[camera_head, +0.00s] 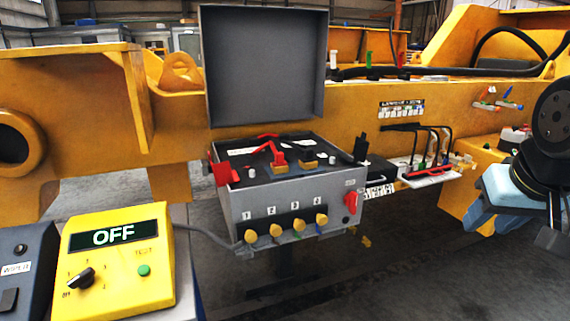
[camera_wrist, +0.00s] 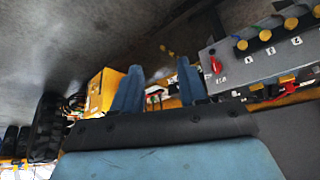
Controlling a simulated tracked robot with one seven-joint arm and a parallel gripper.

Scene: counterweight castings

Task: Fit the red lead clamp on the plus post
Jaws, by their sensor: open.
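The grey battery box (camera_head: 290,207) stands at the middle of the head view with its lid raised. A red clamp-like piece (camera_head: 226,173) hangs at the box's left edge. Another red piece (camera_head: 278,155) stands on the dark top, beside brass-coloured blocks. A black clamp-like piece (camera_head: 360,147) stands at the right edge. I cannot tell which post is plus. My gripper (camera_head: 490,222), with light-blue fingers, is at the far right, well apart from the box. In the wrist view my gripper (camera_wrist: 159,88) is open and empty; the box (camera_wrist: 270,58) shows at upper right.
The raised lid (camera_head: 265,65) blocks the back of the box. A yellow panel reading OFF (camera_head: 118,262) stands at front left. A red switch (camera_head: 350,201) and several yellow knobs line the box front. A small shelf with black cables (camera_head: 428,176) lies between box and gripper.

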